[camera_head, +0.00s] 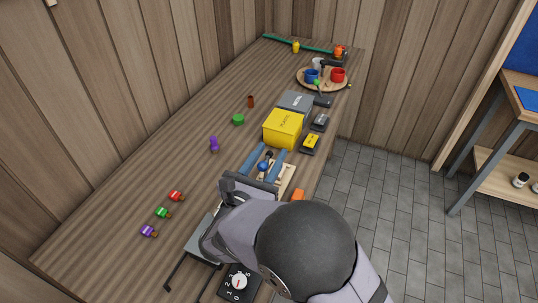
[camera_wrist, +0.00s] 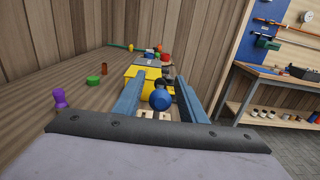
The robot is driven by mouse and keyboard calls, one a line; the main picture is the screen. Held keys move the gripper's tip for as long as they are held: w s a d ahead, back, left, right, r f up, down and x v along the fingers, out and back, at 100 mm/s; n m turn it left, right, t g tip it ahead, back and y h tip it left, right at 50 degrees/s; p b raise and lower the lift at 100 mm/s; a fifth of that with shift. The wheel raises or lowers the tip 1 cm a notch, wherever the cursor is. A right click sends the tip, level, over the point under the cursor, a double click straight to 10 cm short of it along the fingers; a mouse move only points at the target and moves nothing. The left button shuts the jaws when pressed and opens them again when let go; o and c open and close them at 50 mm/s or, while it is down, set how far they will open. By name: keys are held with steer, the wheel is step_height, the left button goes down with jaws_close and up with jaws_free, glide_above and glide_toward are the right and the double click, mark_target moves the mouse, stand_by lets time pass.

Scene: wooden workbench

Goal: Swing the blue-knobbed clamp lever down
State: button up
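The blue knob (camera_head: 263,166) of the clamp lever is at the front of my gripper in the head view. It shows as a round blue ball (camera_wrist: 160,99) in the middle of the wrist view. My gripper (camera_head: 266,152) is open, with one blue-grey finger on each side of the knob. In the wrist view a gap shows between the knob and each finger of my gripper (camera_wrist: 166,75). A pale clamp base (camera_head: 288,180) lies below, partly hidden by my gripper. The lever's shaft is mostly hidden.
A yellow box (camera_head: 283,128) stands just beyond my gripper, with a grey box (camera_head: 295,103) behind it. A black dial panel (camera_head: 239,283) is at the near edge. Purple (camera_head: 214,143) and green (camera_head: 238,119) items stand to the left. The bench's left middle is mostly clear.

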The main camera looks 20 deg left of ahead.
jaws_close()
